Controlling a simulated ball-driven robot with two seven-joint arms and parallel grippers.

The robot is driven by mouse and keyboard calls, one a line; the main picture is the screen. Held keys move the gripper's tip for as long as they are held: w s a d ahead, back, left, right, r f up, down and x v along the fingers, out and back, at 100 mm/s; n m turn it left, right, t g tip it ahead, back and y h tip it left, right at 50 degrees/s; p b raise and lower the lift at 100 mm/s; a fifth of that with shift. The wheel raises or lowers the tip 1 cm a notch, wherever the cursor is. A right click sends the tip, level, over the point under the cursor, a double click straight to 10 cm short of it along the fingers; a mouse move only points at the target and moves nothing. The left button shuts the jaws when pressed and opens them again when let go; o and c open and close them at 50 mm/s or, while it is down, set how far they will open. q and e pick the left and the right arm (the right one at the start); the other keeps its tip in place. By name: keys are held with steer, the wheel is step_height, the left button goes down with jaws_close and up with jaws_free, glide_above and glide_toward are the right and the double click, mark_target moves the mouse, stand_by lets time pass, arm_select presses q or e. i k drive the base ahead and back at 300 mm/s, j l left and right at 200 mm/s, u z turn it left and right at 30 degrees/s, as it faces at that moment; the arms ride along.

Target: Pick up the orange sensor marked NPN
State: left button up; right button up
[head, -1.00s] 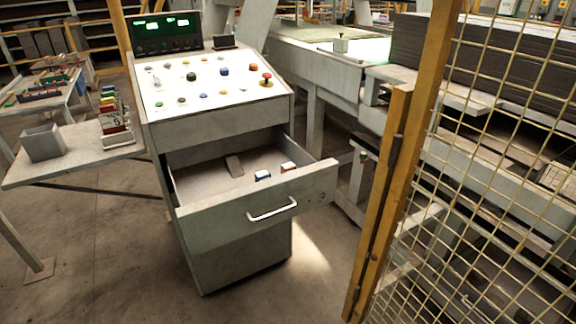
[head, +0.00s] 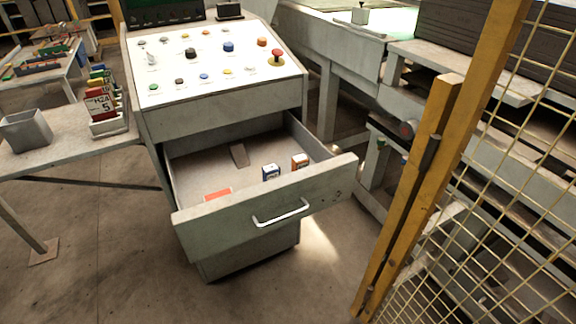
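An open drawer (head: 262,197) in the grey control console holds several small items. A small orange and white box-shaped item (head: 300,161) stands near the drawer's right front. A blue and white one (head: 271,172) stands just left of it. A flat orange-red item (head: 218,195) lies behind the drawer front at the left, partly hidden by it. A grey-brown piece (head: 239,155) lies farther back. I cannot read an NPN mark on any of them, so I cannot tell which is the sensor. Neither of my grippers is in view.
The console top (head: 205,62) carries several coloured buttons. A side table (head: 70,145) at the left holds a grey bin (head: 25,130) and a rack of coloured cards (head: 104,104). A yellow post (head: 440,140) and mesh fence stand close at the right. Floor is clear in front.

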mark_target(299, 162)
steer(key=i+j, duration=0.2)
steer(key=j, duration=0.15)
steer(key=i+j+z, duration=0.1)
steer(key=j, duration=0.25)
steer(key=i+j, duration=0.3)
